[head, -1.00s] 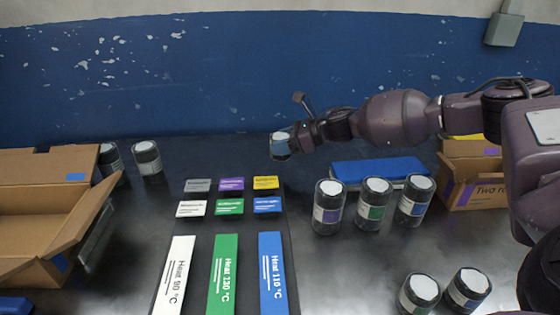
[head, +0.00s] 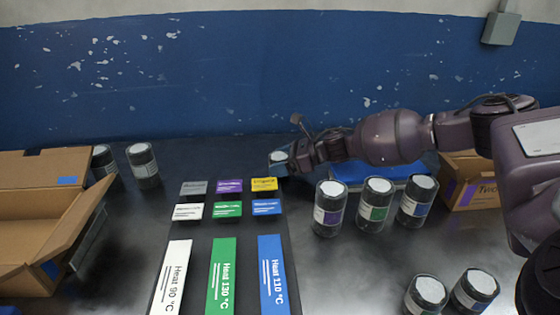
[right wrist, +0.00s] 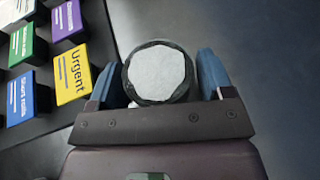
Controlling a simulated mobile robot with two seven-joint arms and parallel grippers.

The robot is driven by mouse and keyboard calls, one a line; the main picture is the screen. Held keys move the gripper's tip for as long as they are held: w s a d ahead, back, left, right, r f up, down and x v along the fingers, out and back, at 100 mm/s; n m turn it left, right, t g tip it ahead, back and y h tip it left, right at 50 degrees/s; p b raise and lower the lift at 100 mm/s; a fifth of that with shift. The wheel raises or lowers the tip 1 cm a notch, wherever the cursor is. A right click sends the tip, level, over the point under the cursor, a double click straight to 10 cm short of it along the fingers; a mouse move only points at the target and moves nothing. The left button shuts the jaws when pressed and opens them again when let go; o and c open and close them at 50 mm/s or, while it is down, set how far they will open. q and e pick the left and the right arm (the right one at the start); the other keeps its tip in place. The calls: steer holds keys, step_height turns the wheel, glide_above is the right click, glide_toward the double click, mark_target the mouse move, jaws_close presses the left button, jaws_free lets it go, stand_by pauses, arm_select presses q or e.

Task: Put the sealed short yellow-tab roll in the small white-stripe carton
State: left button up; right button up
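My right gripper (head: 281,163) is at the back middle of the table, beside the yellow button block (head: 264,184). It is shut on a dark roll with a white top (head: 279,156). In the right wrist view the roll (right wrist: 160,73) sits upright between the blue fingers, and the yellow block (right wrist: 73,74), marked "Urgent", is just to its left. The roll's tab colour and underside are hidden. I cannot make out a white-stripe carton in these views. My left gripper is not in view.
An open carton with blue labels (head: 40,168) stands at left, with two rolls behind it. A purple-striped carton (head: 470,185) is at right. Several white-topped rolls stand at right, before a blue pad (head: 375,168). Heat panels (head: 222,275) lie front middle.

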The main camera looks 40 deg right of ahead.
steer(key=shift+o, duration=0.6)
steer(key=shift+r, duration=0.1)
